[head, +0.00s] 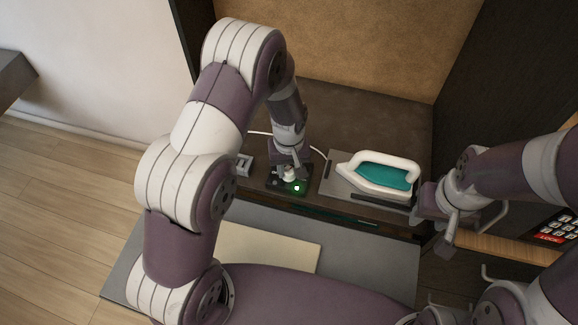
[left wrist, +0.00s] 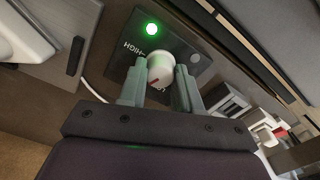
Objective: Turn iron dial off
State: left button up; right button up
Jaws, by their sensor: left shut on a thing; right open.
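The iron dial (left wrist: 160,68) is a white round knob with a red mark, on a black control plate (head: 275,187). My left gripper (left wrist: 160,85) is shut on the dial, one finger on each side. In the head view my left gripper (head: 289,172) reaches down onto the plate and hides most of the knob. A green light (left wrist: 152,29) glows on the plate; it also shows in the head view (head: 297,188). "HIGH" is printed beside the dial; another label is mostly hidden. The white and teal iron (head: 385,176) lies on a grey pad. My right gripper (head: 447,222) is open and empty right of the pad.
The grey pad (head: 333,184) sits right of the control plate on the dark counter (head: 360,119). A small grey object (head: 244,164) stands left of the plate. A white cord runs behind it. A keypad marked "LOCK" (head: 557,229) is at the far right.

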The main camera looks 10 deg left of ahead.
aim_at(289, 170)
pick_arm(q)
jog(key=n, duration=1.1)
jog(key=shift+w+r+n, duration=0.1)
jog(key=shift+n, duration=0.2)
jog(key=n, duration=0.5)
jog(key=shift+p, duration=0.35)
jog(key=n, duration=0.5)
jog(key=shift+n, duration=0.5)
jog(key=o, duration=1)
jog(key=shift+o, duration=0.2)
notch_tip(289, 170, up, 13)
jog(key=b, duration=0.1)
jog(key=shift+b, duration=0.4)
